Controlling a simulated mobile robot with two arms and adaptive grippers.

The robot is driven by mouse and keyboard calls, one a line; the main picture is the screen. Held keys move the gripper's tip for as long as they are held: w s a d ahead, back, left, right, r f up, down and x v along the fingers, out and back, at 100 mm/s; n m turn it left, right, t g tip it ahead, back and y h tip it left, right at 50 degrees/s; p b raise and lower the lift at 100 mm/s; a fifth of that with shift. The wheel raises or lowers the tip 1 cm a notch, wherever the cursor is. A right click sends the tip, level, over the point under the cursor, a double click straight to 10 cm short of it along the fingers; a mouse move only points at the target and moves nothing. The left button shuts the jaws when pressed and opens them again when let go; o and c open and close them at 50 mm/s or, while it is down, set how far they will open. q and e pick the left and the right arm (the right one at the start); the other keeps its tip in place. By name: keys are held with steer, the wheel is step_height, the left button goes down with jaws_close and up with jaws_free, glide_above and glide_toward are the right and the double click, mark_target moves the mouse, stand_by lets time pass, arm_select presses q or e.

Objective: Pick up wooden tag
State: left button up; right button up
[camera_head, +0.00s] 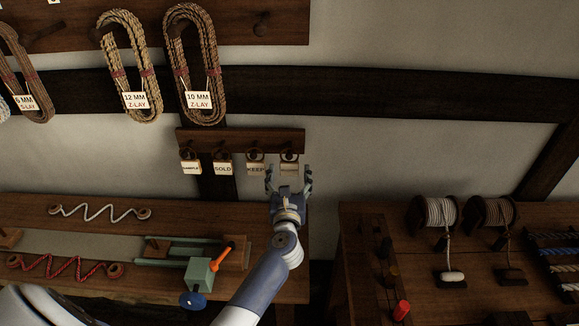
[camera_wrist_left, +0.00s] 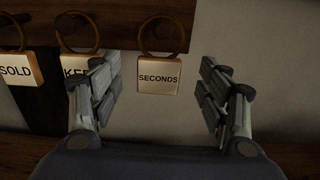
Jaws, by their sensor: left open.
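Several wooden tags hang by rings from pegs on a dark wall rail (camera_head: 240,141). The tag at the right end (camera_head: 289,167) reads SECONDS in the left wrist view (camera_wrist_left: 159,79). My left gripper (camera_head: 288,180) is open just in front of and below the SECONDS tag. In the left wrist view, the tag hangs between the spread fingers (camera_wrist_left: 160,95), with neither touching it. My right gripper is not in view.
Rope coils (camera_head: 130,70) labelled by size hang above the rail. The workbench (camera_head: 60,215) at left holds a green device (camera_head: 200,271) with an orange handle. The bench (camera_head: 365,225) at right carries rope spools (camera_head: 437,213). Bare wall lies right of the rail.

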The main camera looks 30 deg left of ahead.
mark_target(289, 166)
arm_select(q)
steer(key=shift+p+x, duration=0.35)
steer(key=shift+x, duration=2)
steer(key=shift+s, duration=0.1)
steer(key=c, duration=1)
